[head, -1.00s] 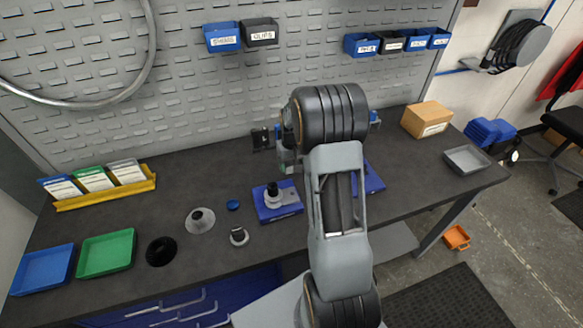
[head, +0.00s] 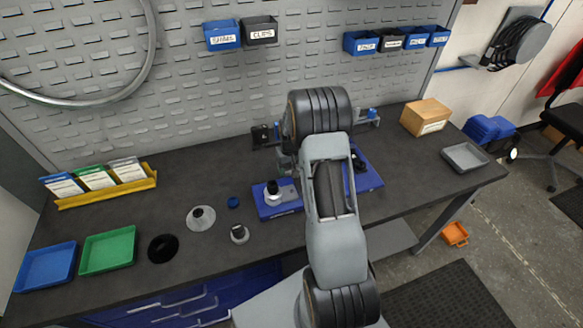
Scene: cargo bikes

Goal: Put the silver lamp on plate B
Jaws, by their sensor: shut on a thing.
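A blue board (head: 292,209) lies near the middle of the bench, partly behind my arm. A silver piece with a black top (head: 273,193) stands on its left part, beside a small grey plate (head: 290,191). A black piece (head: 357,160) is on its right part. I cannot read which plate is B. My gripper (head: 284,164) shows only in part, low beside my dark wrist, above and behind the board's left part. Its fingertips and what they hold are hidden, so I cannot tell whether that is the silver lamp.
Green (head: 108,252) and blue (head: 45,267) trays lie left. A cardboard box (head: 426,117) and grey tray (head: 465,158) stand right.

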